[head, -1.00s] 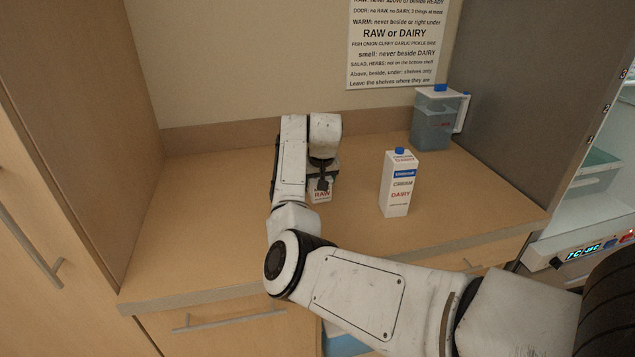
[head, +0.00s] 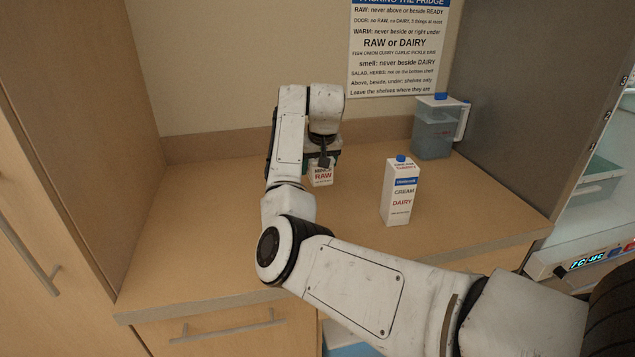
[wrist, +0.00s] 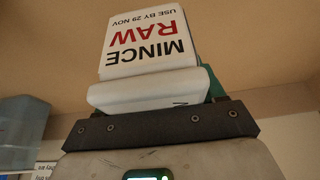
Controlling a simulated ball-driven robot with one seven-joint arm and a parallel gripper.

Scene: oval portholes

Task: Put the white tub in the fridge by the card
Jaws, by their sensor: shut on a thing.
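The white tub (head: 321,175) is marked MINCE RAW in the head view. The wrist view shows its label (wrist: 148,45) upside down, with USE BY 29 NOV. My gripper (head: 322,160) is shut on the tub, above the back of the counter; the arm hides part of both. The card (head: 400,45) hangs on the wall, its top cut off; it reads RAW: never above or beside READY, and DOOR: no RAW, no DAIRY. The fridge (head: 590,235) stands open at the right edge, only partly in view, with a lit display below a greenish drawer.
A cream carton (head: 401,195) marked DAIRY stands on the counter (head: 210,230) right of the tub. A blue-lidded jug (head: 434,128) stands at the back right, beside a grey panel (head: 510,110) between counter and fridge. The counter's left side is clear.

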